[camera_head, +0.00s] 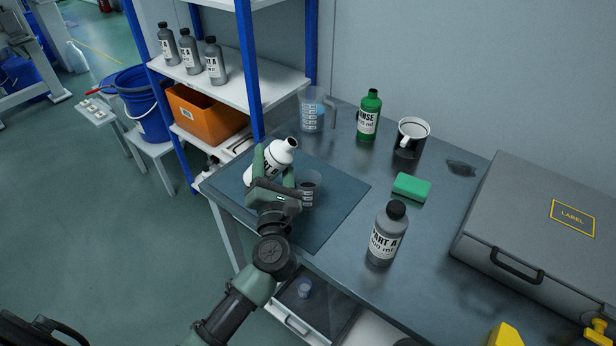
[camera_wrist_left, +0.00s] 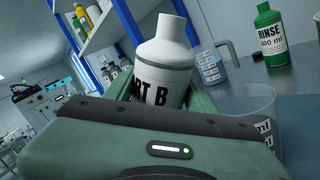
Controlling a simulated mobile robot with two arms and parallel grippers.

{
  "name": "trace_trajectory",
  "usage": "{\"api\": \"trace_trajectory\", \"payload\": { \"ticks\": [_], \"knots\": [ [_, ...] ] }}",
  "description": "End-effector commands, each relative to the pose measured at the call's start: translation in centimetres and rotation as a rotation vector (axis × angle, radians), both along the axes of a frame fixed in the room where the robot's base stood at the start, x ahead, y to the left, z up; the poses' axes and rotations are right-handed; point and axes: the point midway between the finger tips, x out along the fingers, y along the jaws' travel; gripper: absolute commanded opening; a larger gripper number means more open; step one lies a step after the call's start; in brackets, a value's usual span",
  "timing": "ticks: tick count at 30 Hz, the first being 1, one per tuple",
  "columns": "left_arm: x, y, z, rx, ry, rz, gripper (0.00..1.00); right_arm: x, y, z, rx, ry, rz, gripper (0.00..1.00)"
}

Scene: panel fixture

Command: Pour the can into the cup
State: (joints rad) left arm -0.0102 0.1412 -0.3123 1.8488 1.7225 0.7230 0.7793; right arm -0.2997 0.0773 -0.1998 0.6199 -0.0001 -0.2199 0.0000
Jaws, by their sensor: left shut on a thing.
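The can is a white bottle (camera_head: 270,163) with black lettering ending in "RT B"; its neck looks open. My left gripper (camera_head: 277,172) is shut around its body and holds it over the dark mat (camera_head: 335,200). The bottle leans with its mouth up and to the right in the head view. It also fills the middle of the left wrist view (camera_wrist_left: 166,62). The cup, a small clear graduated one with dark contents (camera_head: 310,188), stands on the mat just right of the gripper, partly hidden by it. It shows at the right in the left wrist view (camera_wrist_left: 245,97). My right gripper is not in view.
A jug with blue liquid (camera_head: 312,112), a green rinse bottle (camera_head: 368,116), a dark mug (camera_head: 410,140), a green sponge (camera_head: 411,187) and a grey "PART A" bottle (camera_head: 387,235) stand around the mat. A grey case (camera_head: 540,215) fills the right. Shelves (camera_head: 240,85) stand left.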

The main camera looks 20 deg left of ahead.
Motion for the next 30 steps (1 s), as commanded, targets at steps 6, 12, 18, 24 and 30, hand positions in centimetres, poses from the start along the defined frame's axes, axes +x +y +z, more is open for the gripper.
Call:
{"api": "trace_trajectory", "payload": {
  "ticks": [6, 12, 18, 24, 30],
  "knots": [
    [0.02, 0.01, 0.3, 0.015, -0.001, 0.0, 0.0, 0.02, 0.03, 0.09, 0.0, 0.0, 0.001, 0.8],
    [0.02, 0.03, 0.39, 0.027, 0.001, 0.0, 0.0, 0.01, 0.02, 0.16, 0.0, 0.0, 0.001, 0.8],
    [0.02, 0.04, 0.46, 0.039, 0.003, 0.0, 0.0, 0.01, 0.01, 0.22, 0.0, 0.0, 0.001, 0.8],
    [0.02, 0.05, 0.54, 0.051, 0.006, 0.0, 0.0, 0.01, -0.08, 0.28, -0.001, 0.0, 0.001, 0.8],
    [0.01, 0.06, 0.62, 0.063, 0.007, 0.001, 0.0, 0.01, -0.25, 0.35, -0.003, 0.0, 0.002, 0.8]
  ]
}}
